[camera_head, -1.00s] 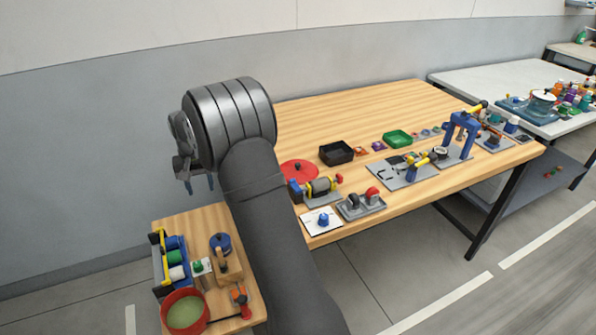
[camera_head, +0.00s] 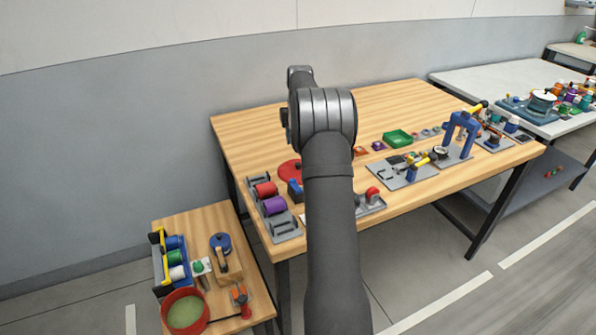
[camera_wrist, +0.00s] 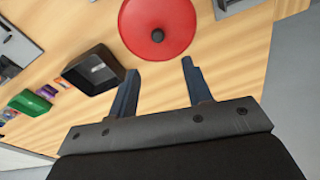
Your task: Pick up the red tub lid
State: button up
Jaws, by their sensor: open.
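The red tub lid (camera_wrist: 176,18) is a flat red disc with a dark knob (camera_wrist: 157,36) at its middle. It lies on the wooden table, beyond my fingertips in the wrist view. In the head view only its left part (camera_head: 288,168) shows, with my arm hiding some of the area beside it. My gripper (camera_wrist: 159,70) is open and empty, its two blue-grey fingers spread apart and short of the lid. In the head view my gripper is hidden behind my arm.
A black open bin (camera_wrist: 93,70) stands to the left of the lid, and a green tray (camera_wrist: 31,102) farther left. A rack with red and purple rolls (camera_head: 273,206) lies at the table's left front. Bare wood (camera_head: 250,127) spreads behind the lid.

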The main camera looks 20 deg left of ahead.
jog(key=f, duration=0.5)
jog(key=shift+w+a+f, duration=0.2)
jog(key=shift+w+f, duration=0.1)
jog(key=shift+f, duration=0.05)
notch_tip(320, 180, down, 5)
jog(key=shift+w+d+f, duration=0.1)
grip_shut()
